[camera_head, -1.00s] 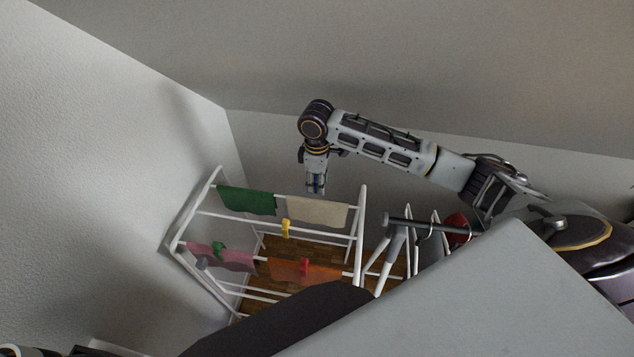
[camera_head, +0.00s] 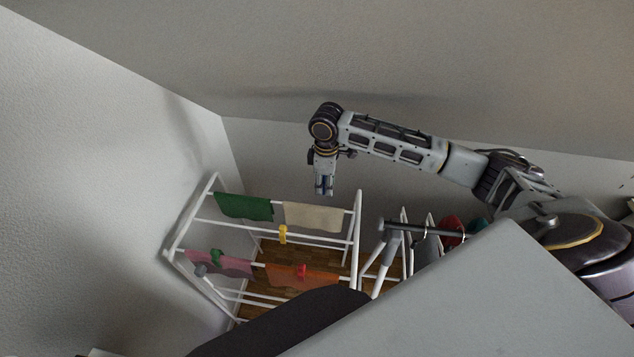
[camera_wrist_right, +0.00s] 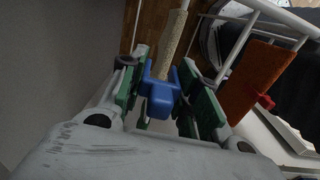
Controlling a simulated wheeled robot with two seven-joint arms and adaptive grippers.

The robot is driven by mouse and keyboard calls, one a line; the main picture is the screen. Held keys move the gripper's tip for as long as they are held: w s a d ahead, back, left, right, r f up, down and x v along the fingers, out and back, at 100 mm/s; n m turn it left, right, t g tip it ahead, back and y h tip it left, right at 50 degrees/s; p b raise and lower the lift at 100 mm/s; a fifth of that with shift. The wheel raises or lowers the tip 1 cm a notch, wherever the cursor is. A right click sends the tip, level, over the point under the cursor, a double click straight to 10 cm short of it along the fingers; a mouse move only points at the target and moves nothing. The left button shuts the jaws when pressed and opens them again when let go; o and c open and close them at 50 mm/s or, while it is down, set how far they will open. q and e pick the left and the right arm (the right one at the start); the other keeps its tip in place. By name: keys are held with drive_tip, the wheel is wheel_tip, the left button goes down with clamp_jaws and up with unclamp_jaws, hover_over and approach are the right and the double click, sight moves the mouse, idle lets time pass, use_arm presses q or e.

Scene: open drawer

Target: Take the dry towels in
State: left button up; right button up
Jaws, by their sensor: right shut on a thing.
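My right gripper (camera_head: 324,188) is above the back rail of a white drying rack, just over the beige towel (camera_head: 313,217). In the right wrist view its fingers (camera_wrist_right: 165,100) are shut on a blue clothespin (camera_wrist_right: 160,94); the beige towel (camera_wrist_right: 173,45) shows beyond it, edge-on. Whether pin and towel touch is unclear. A green towel (camera_head: 243,206) hangs left of the beige one. A pink towel (camera_head: 225,265) and an orange towel (camera_head: 303,277) hang on the front rail. The orange towel also shows in the right wrist view (camera_wrist_right: 255,80). My left gripper is out of view.
A yellow clothespin (camera_head: 283,234) is on the rack, a red one (camera_head: 301,271) on the orange towel and a green one (camera_head: 216,255) by the pink towel. Right of the rack (camera_head: 356,230) stands a dark rail (camera_head: 422,229) with hangers. Walls close in behind and left.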

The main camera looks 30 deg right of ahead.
drive_tip(key=shift+n, duration=0.5)
drive_tip(key=s, duration=0.1)
drive_tip(key=s+d, duration=0.1)
drive_tip(key=s, duration=0.1)
drive_tip(key=s+d+f+p, duration=0.1)
drive_tip(key=shift+s, duration=0.4)
drive_tip(key=s+f, duration=0.1)
drive_tip(key=s, duration=0.3)
hover_over(328, 239)
drive_tip(key=shift+s+d+f+p, duration=0.2)
drive_tip(key=shift+d+f+p, duration=0.15)
drive_tip(key=shift+f, duration=0.4)
drive_tip(key=shift+w+a+m, duration=0.3)
drive_tip(key=shift+a+m, duration=0.05)
drive_tip(key=shift+m, duration=0.05)
drive_tip(key=shift+r+p, duration=0.1)
drive_tip(key=shift+p, duration=0.55)
drive_tip(key=shift+f, duration=1.3)
drive_tip(key=shift+f+b, duration=0.3)
drive_tip(key=shift+f, duration=2.15)
